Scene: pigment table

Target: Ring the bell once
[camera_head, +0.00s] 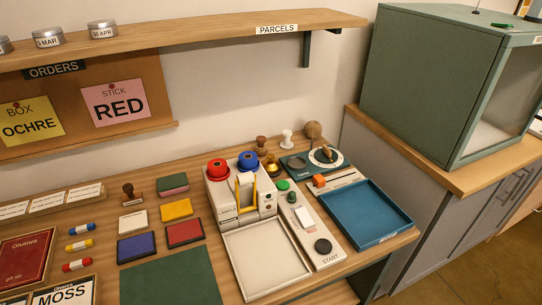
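A small brass-coloured object (271,168) that looks like the bell stands near the back of the table, just right of the blue-topped part of a pale machine (236,205). The machine partly hides its lower left side. Neither of my grippers is in view.
A white tray (246,287) lies before the machine. Right of it are a START panel (300,222) with a black knob (322,246), a dial (325,156) and a blue tray (345,225). Stamps (287,138) stand behind. A shelf (180,35) overhangs the back; a green cabinet (430,80) stands right.

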